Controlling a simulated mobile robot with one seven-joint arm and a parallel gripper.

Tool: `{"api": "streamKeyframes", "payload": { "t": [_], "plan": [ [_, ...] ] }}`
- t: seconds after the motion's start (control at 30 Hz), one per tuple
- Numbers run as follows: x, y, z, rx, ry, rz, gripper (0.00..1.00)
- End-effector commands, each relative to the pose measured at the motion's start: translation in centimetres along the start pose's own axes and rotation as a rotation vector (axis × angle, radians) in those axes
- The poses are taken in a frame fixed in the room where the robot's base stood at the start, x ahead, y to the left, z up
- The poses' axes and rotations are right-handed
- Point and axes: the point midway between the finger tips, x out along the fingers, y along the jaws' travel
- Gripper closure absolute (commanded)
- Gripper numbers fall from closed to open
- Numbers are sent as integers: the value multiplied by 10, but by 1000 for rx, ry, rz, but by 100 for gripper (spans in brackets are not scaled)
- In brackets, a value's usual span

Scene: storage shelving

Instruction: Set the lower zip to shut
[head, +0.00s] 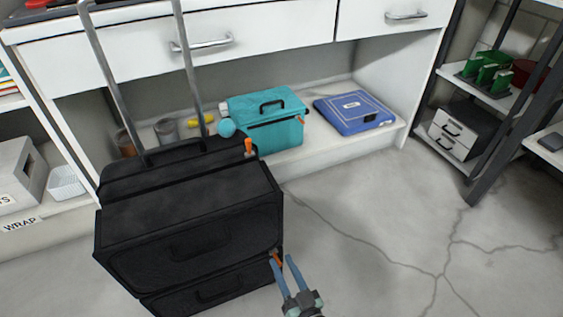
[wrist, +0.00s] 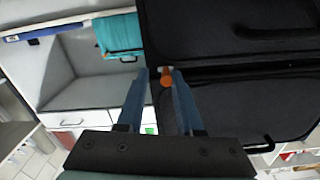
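A black soft case (head: 185,213) with two stacked sections stands at left in the head view and fills the upper right of the wrist view (wrist: 240,35). The lower zip's orange pull (head: 277,259) is at the right end of the seam between the front sections; it also shows in the wrist view (wrist: 166,80). Another orange pull (head: 249,146) is at the case's top. My gripper (head: 282,262), with blue fingers, is open at the lower pull. In the wrist view the pull lies between the fingertips, nearer the right one; contact cannot be told.
The case's tall metal handle (head: 186,70) rises in front of the white drawers. A teal box (head: 272,135) and a blue flat case (head: 354,113) sit on the low shelf behind. A dark-framed rack (head: 490,130) stands at right. The concrete floor (head: 390,230) right of the case is clear.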

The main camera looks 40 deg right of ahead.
Motion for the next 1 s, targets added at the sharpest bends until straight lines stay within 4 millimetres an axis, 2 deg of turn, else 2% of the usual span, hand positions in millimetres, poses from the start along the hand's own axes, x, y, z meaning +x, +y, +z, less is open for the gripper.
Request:
{"api": "streamKeyframes", "payload": {
  "t": [0.27, 0.43, 0.57, 0.8, 1.0],
  "plan": [
    [0, -2, 0, -1, 0, -6, 55],
    [-12, -3, -1, 1, -3, -6, 55],
    [-36, -4, -3, 0, -4, -6, 55],
    [-90, -3, -2, 1, -5, -4, 55],
    [-120, -1, -1, 0, -2, -3, 55]
  ]
}}
